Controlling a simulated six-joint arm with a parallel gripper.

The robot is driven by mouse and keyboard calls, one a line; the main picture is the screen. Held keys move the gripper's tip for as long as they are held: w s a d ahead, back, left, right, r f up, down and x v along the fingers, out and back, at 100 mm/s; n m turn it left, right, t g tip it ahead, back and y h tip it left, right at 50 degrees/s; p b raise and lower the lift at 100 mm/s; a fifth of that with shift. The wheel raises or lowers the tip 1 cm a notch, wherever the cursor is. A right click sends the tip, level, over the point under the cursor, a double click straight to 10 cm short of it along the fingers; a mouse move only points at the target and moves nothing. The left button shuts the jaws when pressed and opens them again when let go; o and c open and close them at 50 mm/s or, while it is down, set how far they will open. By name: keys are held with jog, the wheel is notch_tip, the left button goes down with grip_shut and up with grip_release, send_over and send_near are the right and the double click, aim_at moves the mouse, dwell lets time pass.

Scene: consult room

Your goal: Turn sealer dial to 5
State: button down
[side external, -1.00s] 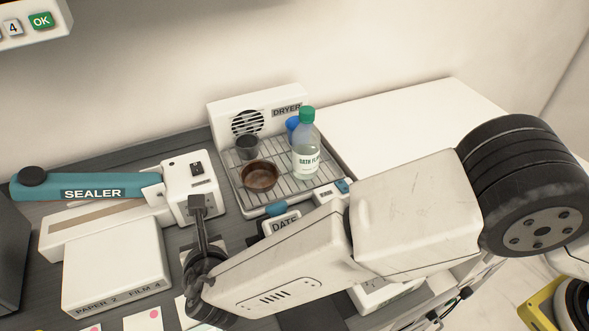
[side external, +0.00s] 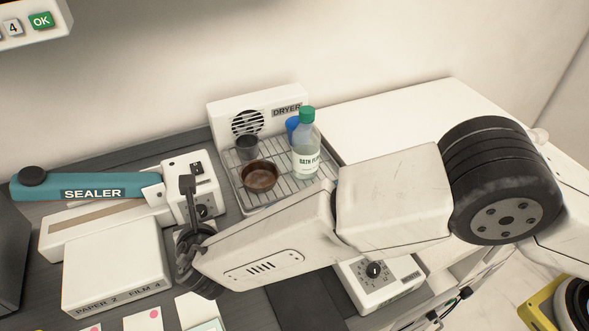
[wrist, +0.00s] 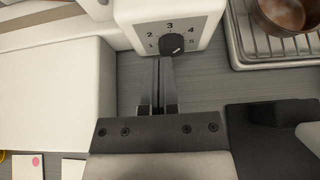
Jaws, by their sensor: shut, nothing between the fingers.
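The sealer (side external: 95,190) has a teal arm and a white end housing. The black sealer dial (side external: 203,212) is on the housing's front face. In the wrist view the dial (wrist: 172,44) sits under printed numbers 1 to 5, with 3 at the top and 5 at the right. A small light mark shows on the knob's lower right, but its exact setting is too small to tell. My gripper (side external: 187,184) is shut and empty. In the wrist view its fingertips (wrist: 163,60) are just below and slightly left of the dial; contact cannot be told.
A dryer (side external: 257,105) with a wire rack holds a brown bowl (side external: 260,176), a dark cup and a green-capped bottle (side external: 306,150). A white box (side external: 115,265) stands in front of the sealer. Another device with a dial (side external: 374,270) sits right of my gripper.

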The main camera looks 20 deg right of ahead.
aim_at(201, 201)
jog(key=shift+w, duration=1.4)
jog(key=shift+d+f, duration=0.25)
jog(key=shift+f, duration=0.2)
jog(key=shift+d, duration=0.85)
dwell(0.3)
jog(key=shift+r, duration=0.2)
jog(key=shift+r, duration=0.25)
jog(key=shift+s, duration=0.1)
jog(key=shift+s+r, duration=0.1)
jog(key=shift+s, duration=2.8)
